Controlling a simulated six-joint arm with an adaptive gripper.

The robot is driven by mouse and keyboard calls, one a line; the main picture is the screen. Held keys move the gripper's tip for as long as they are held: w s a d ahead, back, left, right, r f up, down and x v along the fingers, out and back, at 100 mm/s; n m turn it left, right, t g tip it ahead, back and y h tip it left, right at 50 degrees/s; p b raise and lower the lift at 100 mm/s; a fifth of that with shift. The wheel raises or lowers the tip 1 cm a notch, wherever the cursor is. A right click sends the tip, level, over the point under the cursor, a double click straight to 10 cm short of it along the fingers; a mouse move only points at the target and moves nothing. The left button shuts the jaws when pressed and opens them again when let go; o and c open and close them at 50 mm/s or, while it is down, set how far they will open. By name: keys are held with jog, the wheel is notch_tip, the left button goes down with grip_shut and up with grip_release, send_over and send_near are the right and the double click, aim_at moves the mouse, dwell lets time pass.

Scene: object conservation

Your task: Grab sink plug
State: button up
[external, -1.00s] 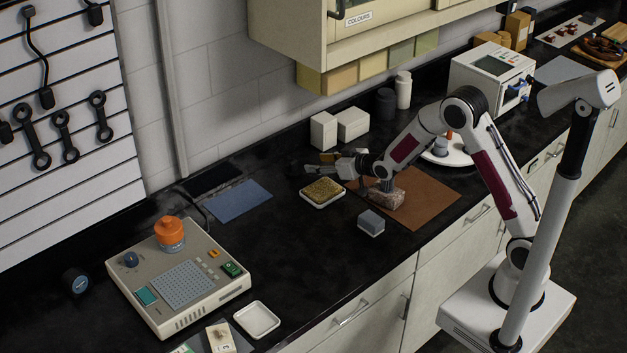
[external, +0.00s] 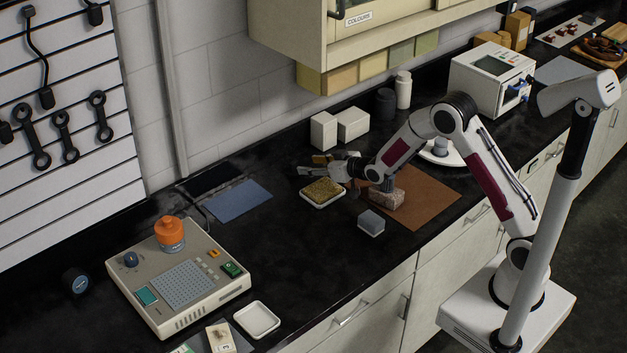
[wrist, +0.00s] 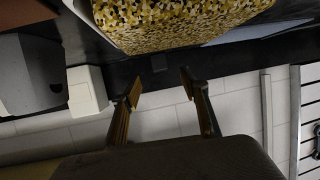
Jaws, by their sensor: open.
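My gripper (external: 312,165) is open and empty, its fingers pointing left above the back of the counter, behind a white tray of yellow-brown granular stuff (external: 322,190). In the wrist view, my gripper (wrist: 160,88) has its two fingers spread apart, with the granular slab (wrist: 175,22) close by at the top.
A grey block (external: 371,222) and a rough stone block (external: 387,199) on a brown mat (external: 432,196) are near my arm. White boxes (external: 338,128) stand by the wall. A blue mat (external: 237,200) and a beige device (external: 180,275) are to the left. The counter between is clear.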

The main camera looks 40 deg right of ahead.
aim_at(295, 164)
jog(key=shift+w+f, duration=0.1)
jog(key=shift+w, duration=0.1)
dwell(0.3)
jog(key=shift+x, duration=2.5)
jog(key=c, duration=1.2)
